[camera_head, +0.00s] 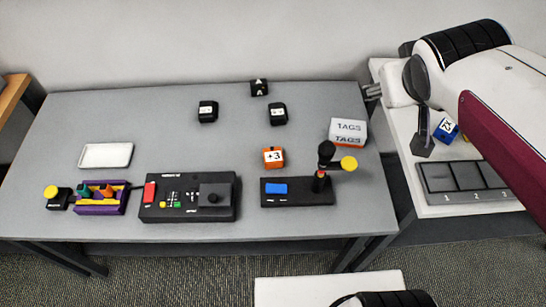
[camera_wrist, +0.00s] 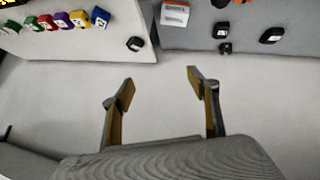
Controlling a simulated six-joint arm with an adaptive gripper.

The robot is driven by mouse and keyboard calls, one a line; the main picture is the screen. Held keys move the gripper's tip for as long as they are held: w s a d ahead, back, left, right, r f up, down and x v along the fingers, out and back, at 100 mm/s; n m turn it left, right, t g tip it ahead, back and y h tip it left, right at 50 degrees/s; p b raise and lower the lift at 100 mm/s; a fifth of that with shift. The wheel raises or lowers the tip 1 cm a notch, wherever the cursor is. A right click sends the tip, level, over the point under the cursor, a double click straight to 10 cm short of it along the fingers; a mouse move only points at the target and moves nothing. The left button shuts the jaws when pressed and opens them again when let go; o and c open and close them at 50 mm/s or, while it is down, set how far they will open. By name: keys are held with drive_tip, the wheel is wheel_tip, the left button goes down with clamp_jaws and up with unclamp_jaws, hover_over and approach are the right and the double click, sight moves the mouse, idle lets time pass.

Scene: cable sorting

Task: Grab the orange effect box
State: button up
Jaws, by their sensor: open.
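The orange effect box (camera_head: 274,157), a small cube with a white label reading "+3", sits on the grey table right of centre. It stands behind the black base with the blue block. In the wrist view, only a sliver of orange shows at the top edge, cut off by the frame. My gripper (camera_wrist: 160,80) shows in the wrist view with its two fingers spread wide and nothing between them. It is over a bare pale surface, well apart from the orange box. In the head view my arm comes in from the right.
A white TAGS box (camera_head: 348,132) and a black joystick with a yellow knob (camera_head: 349,163) stand right of the orange box. Several small black boxes (camera_head: 278,113) lie behind it. A black control panel (camera_head: 188,198) is at front left. A side table (camera_head: 402,125) stands right.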

drive_tip(key=w+r+n+t+y, duration=0.1)
drive_tip(key=w+n+t, duration=0.3)
drive_tip(key=w, duration=1.5)
drive_tip(key=w+a+f+n+y, duration=0.55)
drive_tip(key=w+f, duration=0.25)
drive_tip(key=w, duration=0.2)
drive_tip(key=n+g+y, duration=0.9)
drive_tip(key=g+y, duration=0.1)
drive_tip(key=g, duration=0.4)
approach(276, 156)
drive_tip(key=shift+w+a+m+h, duration=0.15)
drive_tip(key=shift+a, duration=0.35)
drive_tip(key=shift+w+a+m+h, duration=0.1)
drive_tip(key=shift+w+a, duration=0.05)
drive_tip(key=shift+a, duration=0.3)
drive_tip(key=shift+s+f, duration=0.2)
drive_tip(key=shift+s, duration=0.2)
drive_tip(key=shift+x, duration=1.3)
